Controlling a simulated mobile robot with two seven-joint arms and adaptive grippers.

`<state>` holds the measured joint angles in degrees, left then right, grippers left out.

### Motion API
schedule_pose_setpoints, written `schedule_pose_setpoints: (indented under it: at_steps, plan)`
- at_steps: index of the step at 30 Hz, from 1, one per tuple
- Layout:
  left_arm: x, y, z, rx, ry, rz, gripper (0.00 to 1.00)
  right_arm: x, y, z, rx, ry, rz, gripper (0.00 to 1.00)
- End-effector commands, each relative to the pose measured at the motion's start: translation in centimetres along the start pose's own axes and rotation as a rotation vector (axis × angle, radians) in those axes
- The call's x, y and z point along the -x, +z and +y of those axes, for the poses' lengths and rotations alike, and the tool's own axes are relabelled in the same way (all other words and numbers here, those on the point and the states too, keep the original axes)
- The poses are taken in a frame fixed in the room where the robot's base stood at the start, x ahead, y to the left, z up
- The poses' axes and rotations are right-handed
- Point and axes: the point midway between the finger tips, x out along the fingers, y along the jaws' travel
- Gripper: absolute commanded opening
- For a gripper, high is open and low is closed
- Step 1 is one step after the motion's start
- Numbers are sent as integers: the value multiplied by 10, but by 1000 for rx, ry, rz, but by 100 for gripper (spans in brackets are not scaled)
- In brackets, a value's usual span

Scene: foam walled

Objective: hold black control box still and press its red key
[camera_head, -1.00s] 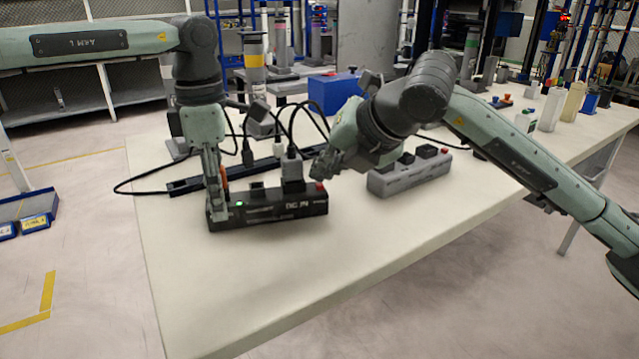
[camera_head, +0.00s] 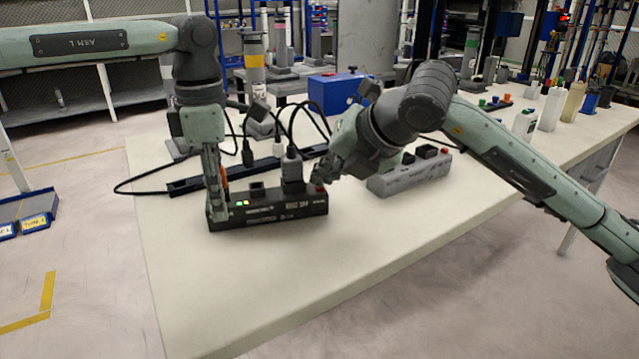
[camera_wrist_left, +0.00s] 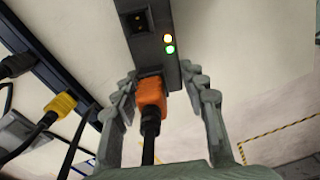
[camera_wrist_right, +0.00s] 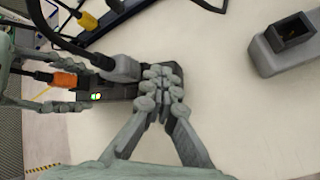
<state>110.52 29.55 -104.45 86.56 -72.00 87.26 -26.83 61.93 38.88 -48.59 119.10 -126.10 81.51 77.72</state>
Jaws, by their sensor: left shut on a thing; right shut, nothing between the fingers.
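The black control box (camera_head: 268,213) lies on the pale table. My left gripper (camera_head: 217,212) is shut on its left end, with one finger on each side in the left wrist view (camera_wrist_left: 163,82). An orange plug (camera_wrist_left: 150,95) sits in that end, between the fingers. Amber and green lights (camera_wrist_left: 168,44) glow on the box top. The red key (camera_head: 320,188) is at the box's right end, partly covered by my right gripper (camera_head: 318,181). That gripper is shut and empty, its tips (camera_wrist_right: 162,74) at the key; the right wrist view hides the key, so exact contact cannot be told.
A grey plug (camera_head: 292,170) with a cable stands in the box beside my right gripper. A dark rail (camera_head: 190,186) and loose black cables lie behind. A grey socket block (camera_head: 385,182) sits to the right. The table front is clear.

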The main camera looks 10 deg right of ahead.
Motion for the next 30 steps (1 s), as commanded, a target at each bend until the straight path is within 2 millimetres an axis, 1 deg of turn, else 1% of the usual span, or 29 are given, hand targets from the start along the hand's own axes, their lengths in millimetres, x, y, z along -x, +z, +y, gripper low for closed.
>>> schedule_pose_setpoints:
  at_steps: [8,18,30]
  plan:
    - [0,0,0,0,1,0,6,0,0,0,0,-1,3,0]
    - [0,0,0,0,1,0,6,12,8,9,0,-1,2,0]
    - [0,0,0,0,1,0,6,15,11,12,0,1,0,0]
